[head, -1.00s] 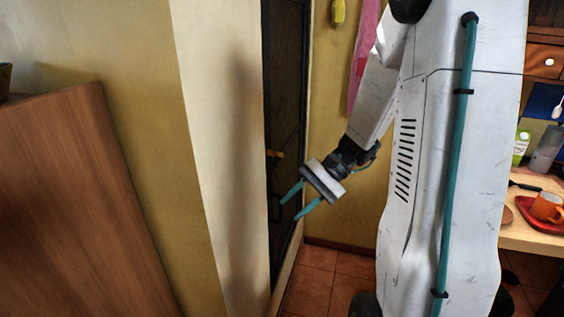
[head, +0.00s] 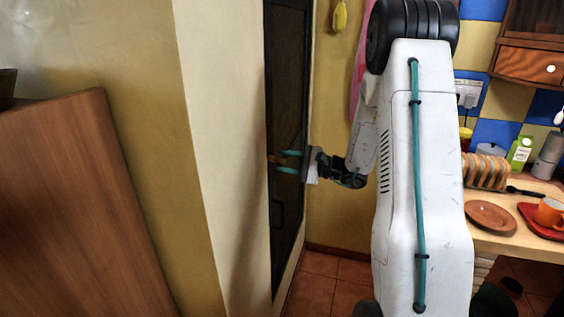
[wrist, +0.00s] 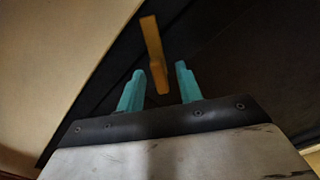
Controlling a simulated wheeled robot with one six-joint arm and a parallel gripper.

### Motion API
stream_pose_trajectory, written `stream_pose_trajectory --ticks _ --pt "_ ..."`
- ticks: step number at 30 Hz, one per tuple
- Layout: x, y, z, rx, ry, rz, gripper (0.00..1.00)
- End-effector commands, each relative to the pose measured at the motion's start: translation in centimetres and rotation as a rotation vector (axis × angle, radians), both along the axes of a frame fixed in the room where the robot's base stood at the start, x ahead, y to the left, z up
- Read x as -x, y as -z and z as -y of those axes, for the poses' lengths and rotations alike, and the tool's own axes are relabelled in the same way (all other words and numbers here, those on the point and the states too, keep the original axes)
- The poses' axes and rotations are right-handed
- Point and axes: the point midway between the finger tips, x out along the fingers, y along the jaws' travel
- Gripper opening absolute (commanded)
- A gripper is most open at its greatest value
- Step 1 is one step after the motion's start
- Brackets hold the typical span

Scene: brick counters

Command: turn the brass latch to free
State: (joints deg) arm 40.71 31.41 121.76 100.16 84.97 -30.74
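The brass latch (head: 272,159) is a small bar on the dark door (head: 287,90), which stands in the recess beside the cream wall. In the wrist view the latch (wrist: 152,38) runs nearly upright, slightly tilted, with its lower end between the two teal fingertips. My gripper (head: 282,161) points left at the latch in the head view. In the wrist view my gripper (wrist: 160,69) is open, with a visible gap between the latch and each finger. Whether the fingers reach the latch's depth is hard to tell.
The cream wall edge (head: 215,130) stands close to the left of the door. A dark handle (head: 280,218) sits lower on the door. A wooden panel (head: 80,200) fills the lower left. A counter (head: 485,238) with a plate (head: 491,217) and an orange mug (head: 550,212) is at right.

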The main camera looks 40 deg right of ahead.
Motion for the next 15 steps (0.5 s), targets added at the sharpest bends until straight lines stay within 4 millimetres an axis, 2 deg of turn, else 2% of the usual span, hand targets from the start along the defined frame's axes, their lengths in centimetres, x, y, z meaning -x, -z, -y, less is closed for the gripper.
stream_pose_trajectory --ticks 4,12,13,15 --pt "-0.90 0.02 -0.73 0.001 -0.001 -0.001 0.35" --pt "-1.08 0.01 -0.84 0.001 0.000 -0.001 0.35" --pt "-1.08 0.02 -0.84 0.001 0.000 -0.001 0.33" --pt "-1.07 0.02 -0.84 0.001 0.000 -0.001 0.13"
